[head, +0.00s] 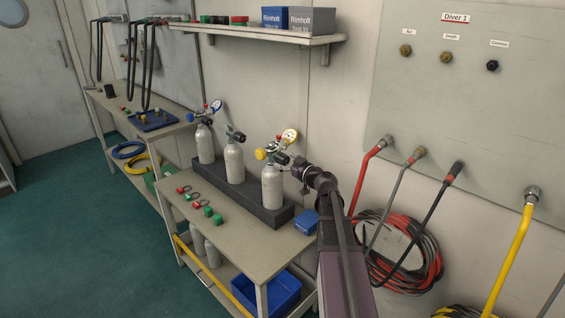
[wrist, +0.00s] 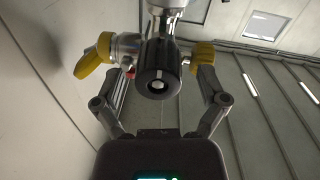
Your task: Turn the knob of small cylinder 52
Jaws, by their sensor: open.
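Three small grey cylinders stand upright in a dark rack (head: 275,219) on the table; any numbers on them are too small to read. My gripper (head: 300,174) is at the valve of the rightmost cylinder (head: 272,188), on its right side. In the wrist view, a round black knob (wrist: 158,82) with a pale centre faces me on a chrome valve (wrist: 128,46). My gripper (wrist: 155,75) is open, one finger on each side of the knob, with visible gaps. Yellow fittings lie left (wrist: 93,58) and right (wrist: 203,54) of the knob, close to the fingertips.
The middle cylinder (head: 234,162) and left cylinder (head: 205,145) stand close by. A yellow regulator with a gauge (head: 289,136) sits on the rightmost cylinder. A blue box (head: 307,222) is at the table's right end. A shelf (head: 258,33) overhangs behind. Hoses (head: 400,250) hang at right.

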